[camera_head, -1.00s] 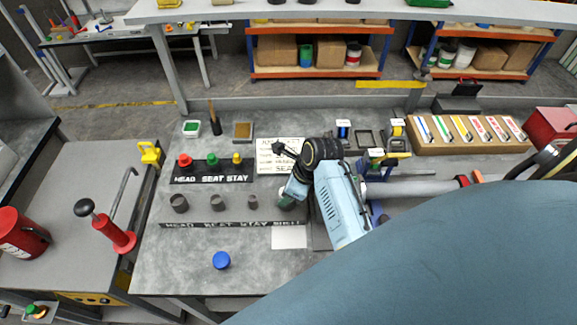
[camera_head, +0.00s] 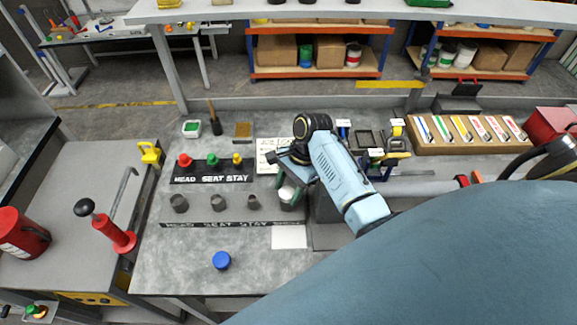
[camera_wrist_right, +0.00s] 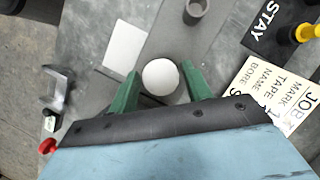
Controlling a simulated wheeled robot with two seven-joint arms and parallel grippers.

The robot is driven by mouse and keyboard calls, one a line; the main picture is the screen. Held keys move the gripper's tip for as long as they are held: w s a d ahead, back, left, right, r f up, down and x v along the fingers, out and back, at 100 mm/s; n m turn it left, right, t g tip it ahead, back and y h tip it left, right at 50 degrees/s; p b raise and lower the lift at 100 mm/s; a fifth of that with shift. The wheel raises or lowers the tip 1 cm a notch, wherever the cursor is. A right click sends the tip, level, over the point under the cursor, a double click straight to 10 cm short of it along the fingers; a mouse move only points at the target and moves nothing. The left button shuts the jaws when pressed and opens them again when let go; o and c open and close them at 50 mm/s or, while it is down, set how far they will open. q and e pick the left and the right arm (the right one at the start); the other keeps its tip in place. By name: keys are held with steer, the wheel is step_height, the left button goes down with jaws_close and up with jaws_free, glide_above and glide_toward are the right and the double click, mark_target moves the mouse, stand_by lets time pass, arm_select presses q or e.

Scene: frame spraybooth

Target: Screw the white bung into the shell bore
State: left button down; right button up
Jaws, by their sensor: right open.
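The white bung shows as a round white disc in the right wrist view (camera_wrist_right: 160,77) and as a small white top in the head view (camera_head: 287,193). My right gripper (camera_wrist_right: 155,88) is open, its two green fingers on either side of the bung with gaps between. In the head view the right gripper (camera_head: 289,190) reaches down at the right end of the row of grey tubes. The shell bore is hidden under the bung and gripper, so I cannot tell how the bung sits in it. My left gripper is not in view.
Grey tubes (camera_head: 217,203) stand left of the gripper, behind a lettered strip (camera_head: 190,225). Red, green and yellow bungs stand on the black label board (camera_head: 211,179). A blue cap (camera_head: 221,260) and white card (camera_head: 289,237) lie in front.

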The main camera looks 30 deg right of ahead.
steer(key=n+g, duration=0.1)
steer(key=n, duration=0.2)
steer(key=n+g+h, duration=0.1)
steer(key=n, duration=0.3)
steer(key=shift+w, duration=0.15)
steer(key=n+g+h, duration=0.1)
steer(key=n, duration=0.3)
steer(key=shift+a, duration=0.1)
steer(key=n+g+h, duration=0.1)
steer(key=n, duration=0.3)
steer(key=shift+a+h, duration=0.1)
steer(key=shift+h, duration=0.3)
steer(key=c, duration=0.7)
steer(key=m+y, duration=0.1)
steer(key=m, duration=0.3)
steer(key=shift+m+t+y, duration=0.3)
steer(key=shift+y, duration=0.1)
steer(key=m+t+y, duration=0.1)
steer(key=m, duration=0.3)
steer(key=shift+m, duration=0.3)
